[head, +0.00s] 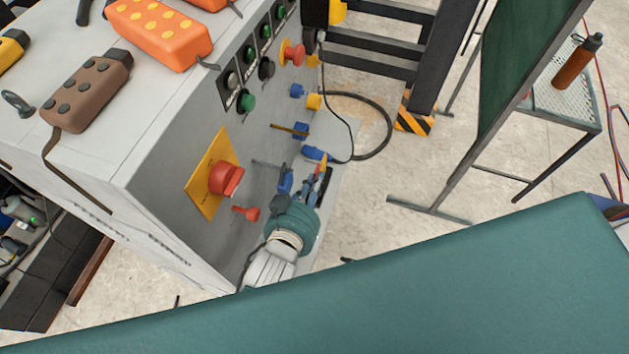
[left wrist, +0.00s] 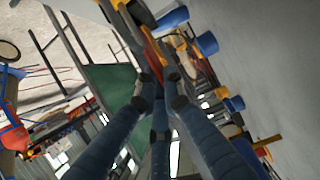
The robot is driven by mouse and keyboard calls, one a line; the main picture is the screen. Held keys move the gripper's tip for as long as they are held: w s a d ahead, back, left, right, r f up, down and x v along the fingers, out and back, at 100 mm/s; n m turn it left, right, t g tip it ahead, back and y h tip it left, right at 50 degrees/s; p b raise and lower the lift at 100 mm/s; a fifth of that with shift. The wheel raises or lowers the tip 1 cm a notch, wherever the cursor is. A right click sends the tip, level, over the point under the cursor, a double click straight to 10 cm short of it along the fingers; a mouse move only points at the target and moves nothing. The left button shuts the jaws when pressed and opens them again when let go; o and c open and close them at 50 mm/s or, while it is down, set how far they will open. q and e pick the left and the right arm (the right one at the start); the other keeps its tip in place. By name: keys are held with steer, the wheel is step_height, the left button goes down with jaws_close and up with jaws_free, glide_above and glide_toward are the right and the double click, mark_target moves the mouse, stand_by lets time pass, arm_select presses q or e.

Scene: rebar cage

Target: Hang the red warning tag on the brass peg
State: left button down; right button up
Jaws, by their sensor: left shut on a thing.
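My left gripper (head: 308,180) is beside the front of the grey control cabinet, just below and right of the brass peg. In the left wrist view its dark blue fingers (left wrist: 158,82) close together on a thin red piece (left wrist: 152,48), which looks like the red warning tag seen nearly edge-on. The tag's hole is not clear. The brass peg (head: 290,130) sticks out from the cabinet face and looks bare. It also seems to show at the right in the left wrist view (left wrist: 266,141). The tag looks apart from the peg. My right gripper is not in view.
The cabinet face (head: 165,160) carries a red rotary switch (head: 226,180), a red knob (head: 246,213), a grey rod (head: 266,163) and several buttons and blue connectors close by. A black cable (head: 388,125) loops right of it. Pendants lie on top. A green board (head: 515,60) stands right.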

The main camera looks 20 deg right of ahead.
arm_select(q)
steer(key=shift+f, duration=0.35)
steer(key=shift+s+f, duration=0.1)
steer(key=shift+f, duration=0.05)
steer(key=c, duration=1.9)
jaws_free()
steer(key=shift+o, duration=0.2)
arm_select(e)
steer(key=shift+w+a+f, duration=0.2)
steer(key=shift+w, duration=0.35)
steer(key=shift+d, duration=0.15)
